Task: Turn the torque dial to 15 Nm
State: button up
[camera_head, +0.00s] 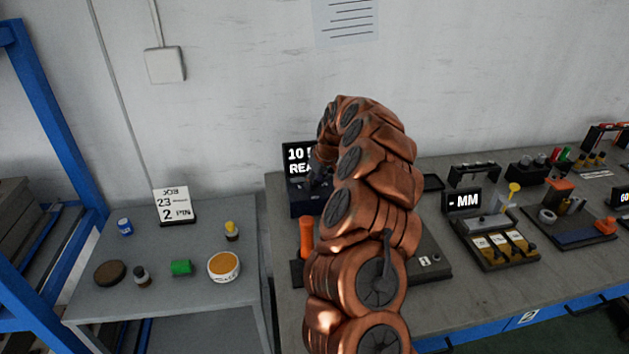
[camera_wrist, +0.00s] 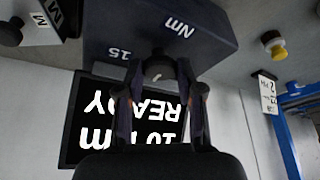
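In the wrist view the torque unit (camera_wrist: 222,42) is a dark box with the marks "Nm" and "15" on its face. The torque dial (camera_wrist: 158,68) is a dark round knob with a pale mark, below and to the right of the "15". My gripper (camera_wrist: 158,76) has one finger on each side of the dial; whether both fingertips press on it is not clear. The display (camera_wrist: 82,118) shows upside down and reads "10 Nm READY". In the head view the display (camera_head: 297,160) is partly hidden by my copper-coloured arm, which also covers the dial and gripper.
An orange handle (camera_head: 306,236) stands just left of my arm. To the right, the workbench (camera_head: 480,301) bears an "MM" gauge fixture (camera_head: 494,243) and an orange-and-black fixture (camera_head: 570,230). A grey side table (camera_head: 205,300) at left holds a job card (camera_head: 174,206) and several small containers.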

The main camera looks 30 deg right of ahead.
jog(key=c, duration=0.5)
jog(key=shift+f+b, duration=0.1)
jog(key=shift+b, duration=0.3)
jog(key=m+b, duration=0.1)
jog(key=m+h+b, duration=0.1)
jog(key=m+b, duration=0.1)
jog(key=shift+f, duration=0.25)
jog(key=m+b, duration=0.1)
jog(key=b, duration=0.1)
jog(key=m+h+b, duration=0.1)
jog(key=b, duration=0.1)
jog(key=shift+a+f+m, duration=0.1)
jog(key=shift+a+m, duration=0.05)
jog(key=shift+m, duration=0.15)
jog(key=m+h+b, duration=0.1)
jog(key=m+b, duration=0.2)
jog(key=b, duration=0.2)
jog(key=shift+w+a+g, duration=0.1)
jog(key=shift+g, duration=0.3)
jog(key=shift+r+m+g+h+b, duration=0.2)
jog(key=shift+r+m+h+b, duration=0.1)
jog(key=shift+m+b, duration=0.5)
jog(key=shift+r+m+g+h+b, duration=0.2)
jog(key=shift+m+h+b, duration=0.1)
jog(key=shift+m+b, duration=0.5)
jog(key=shift+a, duration=0.1)
